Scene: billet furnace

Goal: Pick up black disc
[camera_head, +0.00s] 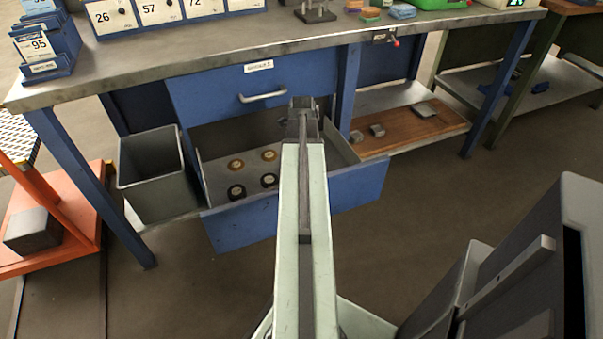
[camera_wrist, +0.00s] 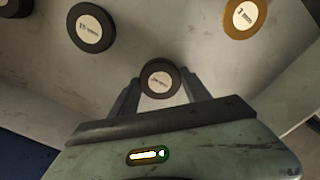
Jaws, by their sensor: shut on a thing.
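In the wrist view, my gripper (camera_wrist: 160,88) is shut on a black disc (camera_wrist: 158,77) with a pale printed label, one finger on each side of it. The label is too small to read surely. I cannot tell whether the held disc still touches the drawer floor.
Two brass-coloured discs (camera_head: 236,164) lie behind the black ones in the drawer. A shut blue drawer (camera_head: 250,92) is above, under the bench top (camera_head: 270,45). A grey bin (camera_head: 150,180) stands left; a wooden shelf (camera_head: 410,130) with metal pieces is right.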

